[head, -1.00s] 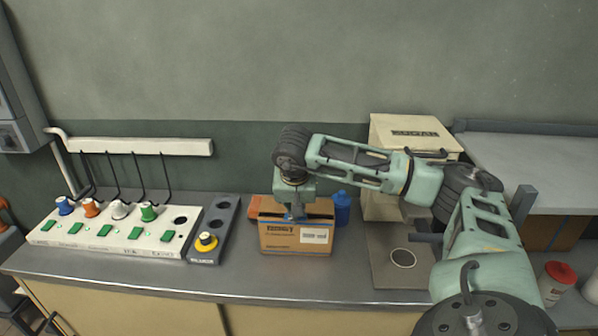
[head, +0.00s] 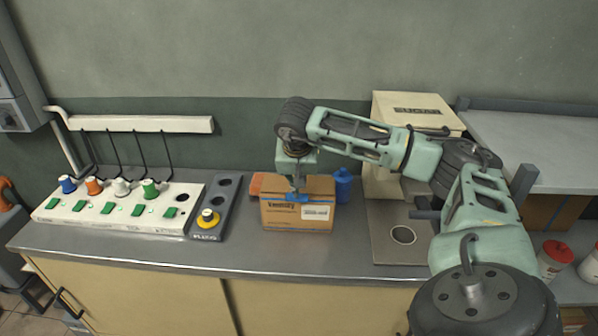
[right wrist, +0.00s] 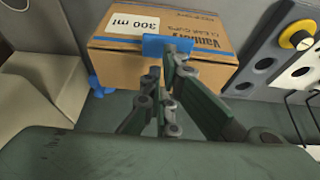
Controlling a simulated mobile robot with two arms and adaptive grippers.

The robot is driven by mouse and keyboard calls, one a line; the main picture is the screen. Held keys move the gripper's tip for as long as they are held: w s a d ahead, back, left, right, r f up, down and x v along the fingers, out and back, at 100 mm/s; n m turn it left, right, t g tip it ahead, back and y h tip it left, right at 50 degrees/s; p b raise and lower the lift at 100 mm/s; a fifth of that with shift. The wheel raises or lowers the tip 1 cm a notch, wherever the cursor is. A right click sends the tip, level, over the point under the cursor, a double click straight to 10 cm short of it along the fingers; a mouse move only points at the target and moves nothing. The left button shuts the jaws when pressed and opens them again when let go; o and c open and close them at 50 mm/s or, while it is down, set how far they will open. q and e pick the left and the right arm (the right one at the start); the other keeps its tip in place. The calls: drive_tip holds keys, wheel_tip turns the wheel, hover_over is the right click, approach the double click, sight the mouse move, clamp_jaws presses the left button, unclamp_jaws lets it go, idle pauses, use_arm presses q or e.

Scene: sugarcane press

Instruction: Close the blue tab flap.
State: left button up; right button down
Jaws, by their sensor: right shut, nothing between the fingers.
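A cardboard box (head: 285,215) stands on the counter, and its top looks closed. A blue tab (head: 292,198) lies at the top front edge of the box, folded over the front. My right gripper (head: 297,186) points down at the tab, with its fingers shut and empty. In the right wrist view the shut fingertips (right wrist: 168,52) are at the blue tab (right wrist: 152,47), touching or very close. The fingers hide part of the tab and the box (right wrist: 120,68). My left gripper is not in view.
A blue bottle (head: 343,185) stands right of the box, and an orange thing (head: 257,184) is partly hidden at its left. A beige machine (head: 385,185) is further right. A dark rack (head: 222,200) and a white panel (head: 90,222) with colored knobs are left.

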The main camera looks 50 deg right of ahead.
drive_tip(key=shift+r+p, duration=0.4)
drive_tip(key=shift+r, duration=0.1)
wheel_tip(320, 180, up, 4)
drive_tip(key=p, duration=0.3)
drive_tip(key=shift+s+a, duration=0.1)
drive_tip(key=s+a+r+b, duration=0.2)
drive_tip(key=s+a+r, duration=0.2)
drive_tip(key=a+r, duration=0.1)
drive_tip(key=shift+s+r+b, duration=0.25)
drive_tip(key=shift+r+b, duration=0.15)
drive_tip(key=shift+r, duration=0.1)
